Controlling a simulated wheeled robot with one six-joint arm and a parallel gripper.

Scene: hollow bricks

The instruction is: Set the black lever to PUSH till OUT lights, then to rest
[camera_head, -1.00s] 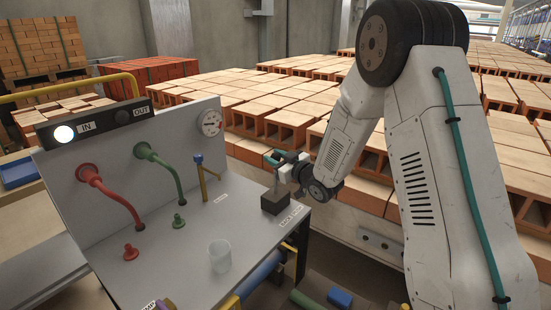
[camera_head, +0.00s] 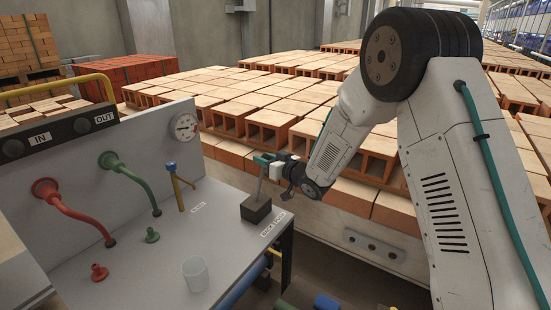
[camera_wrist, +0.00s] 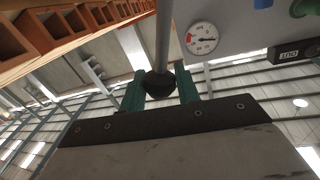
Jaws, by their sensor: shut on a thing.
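The black lever has a dark block base (camera_head: 256,211) at the right end of the grey bench, and a thin grey rod rises from it. The rod also crosses the top of the wrist view (camera_wrist: 163,35), ending in a round black knob (camera_wrist: 159,84). My gripper (camera_head: 266,160) is shut on this knob, its green fingers at either side. The OUT lamp (camera_head: 81,125) on the black strip is dark. The IN lamp (camera_head: 12,149) is dark too. The white label (camera_head: 273,226) beside the lever base is too small to read surely.
A gauge (camera_head: 185,127) is on the upright panel. Red (camera_head: 75,207) and green (camera_head: 133,180) hoses, a yellow valve with a blue top (camera_head: 176,185) and a clear cup (camera_head: 196,274) share the bench. Stacked hollow bricks (camera_head: 268,124) stand close behind my gripper.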

